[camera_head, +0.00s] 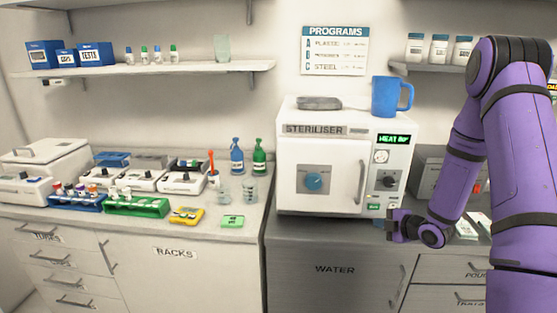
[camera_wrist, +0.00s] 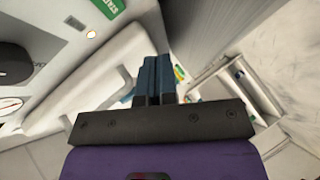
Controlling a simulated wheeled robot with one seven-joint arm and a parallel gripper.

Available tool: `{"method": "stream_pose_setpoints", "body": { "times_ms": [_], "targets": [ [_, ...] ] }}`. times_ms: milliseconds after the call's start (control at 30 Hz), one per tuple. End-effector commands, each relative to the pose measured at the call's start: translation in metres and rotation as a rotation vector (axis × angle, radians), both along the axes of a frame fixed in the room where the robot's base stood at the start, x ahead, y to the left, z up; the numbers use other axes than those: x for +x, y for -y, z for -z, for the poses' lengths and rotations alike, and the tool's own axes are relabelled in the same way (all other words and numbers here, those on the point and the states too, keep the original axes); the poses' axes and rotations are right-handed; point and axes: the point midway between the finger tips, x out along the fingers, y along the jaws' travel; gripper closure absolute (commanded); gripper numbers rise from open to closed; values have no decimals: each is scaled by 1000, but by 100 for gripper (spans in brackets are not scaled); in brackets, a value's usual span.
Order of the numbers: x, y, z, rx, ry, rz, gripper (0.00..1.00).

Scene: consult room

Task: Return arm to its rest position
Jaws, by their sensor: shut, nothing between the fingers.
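My purple arm is folded at the right of the head view, raised high and bent down again.
A blue mug (camera_head: 391,97) and a grey item (camera_head: 319,103) sit on top of the steriliser. The left counter holds green (camera_head: 136,206) and blue (camera_head: 76,201) tube racks, bottles and glasses. A wall shelf (camera_head: 160,68) hangs above. Free space lies in front of the cabinets.

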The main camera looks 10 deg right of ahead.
Motion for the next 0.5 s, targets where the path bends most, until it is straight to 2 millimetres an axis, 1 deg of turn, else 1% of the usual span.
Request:
{"method": "stream_pose_setpoints", "body": {
  "times_ms": [67,167,333,500],
  "targets": [
    [2,0,-8,-7,-9,12,100],
    [7,0,-25,-21,-40,49,100],
    [11,-1,-71,-40,-119,170,100],
    [5,-5,-120,-27,-193,316,100]
  ]
}}
